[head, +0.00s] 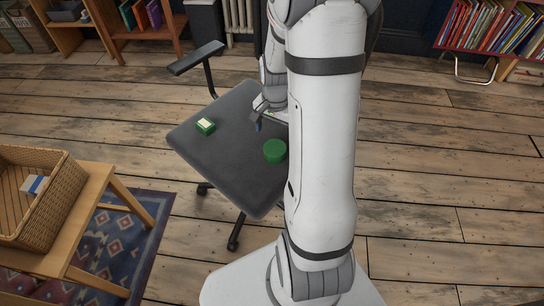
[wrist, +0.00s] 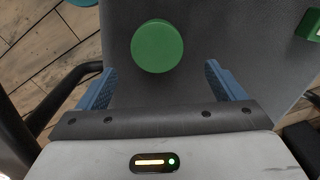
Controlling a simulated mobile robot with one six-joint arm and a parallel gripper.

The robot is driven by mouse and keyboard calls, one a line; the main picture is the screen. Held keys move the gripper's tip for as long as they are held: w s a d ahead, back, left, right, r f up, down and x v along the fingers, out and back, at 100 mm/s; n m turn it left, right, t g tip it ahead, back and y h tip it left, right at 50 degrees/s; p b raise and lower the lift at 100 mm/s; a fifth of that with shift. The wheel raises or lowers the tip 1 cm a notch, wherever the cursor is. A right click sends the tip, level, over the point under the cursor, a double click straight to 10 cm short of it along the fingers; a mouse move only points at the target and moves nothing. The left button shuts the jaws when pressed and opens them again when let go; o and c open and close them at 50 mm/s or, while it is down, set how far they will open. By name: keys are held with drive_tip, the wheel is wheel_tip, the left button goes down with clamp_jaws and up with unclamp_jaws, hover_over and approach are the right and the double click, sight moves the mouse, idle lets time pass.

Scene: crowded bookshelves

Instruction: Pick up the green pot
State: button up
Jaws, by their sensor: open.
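The green pot (head: 275,151) is a round green thing on the dark grey seat of an office chair (head: 225,165), right of the seat's middle and partly beside my arm in the head view. In the wrist view the pot (wrist: 157,46) shows from above, a little beyond the fingertips and roughly centred between them. My gripper (head: 258,123) is above the seat, behind the pot in the head view. Its blue fingers (wrist: 160,80) are spread wide with nothing between them, apart from the pot.
A small green box with a pale top (head: 206,126) lies on the seat's left; a green thing (wrist: 313,25) shows at the wrist view's right edge. A chair armrest (head: 196,58) rises at the back left. A wicker basket (head: 62,200) stands on a wooden table. Bookshelves line the back.

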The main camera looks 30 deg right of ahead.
sight(276, 146)
drive_tip(key=f+b, duration=0.1)
drive_tip(key=f, duration=0.1)
drive_tip(key=f+b, duration=0.1)
drive_tip(key=f, duration=0.2)
drive_tip(key=f+b, duration=0.1)
drive_tip(key=f, duration=0.2)
drive_tip(key=shift+s, duration=0.25)
drive_tip(key=shift+r, duration=0.15)
drive_tip(key=shift+c, duration=0.4)
drive_tip(key=c, duration=1)
wheel_tip(276, 146, up, 9)
drive_tip(key=p, duration=0.3)
drive_tip(key=shift+w+a+r+p, duration=0.15)
drive_tip(key=shift+r+p, duration=0.05)
drive_tip(key=shift+p, duration=0.15)
drive_tip(key=w+a+n, duration=1.1)
drive_tip(key=a, duration=0.2)
drive_tip(key=shift+r+n, duration=0.3)
drive_tip(key=shift+r, duration=0.1)
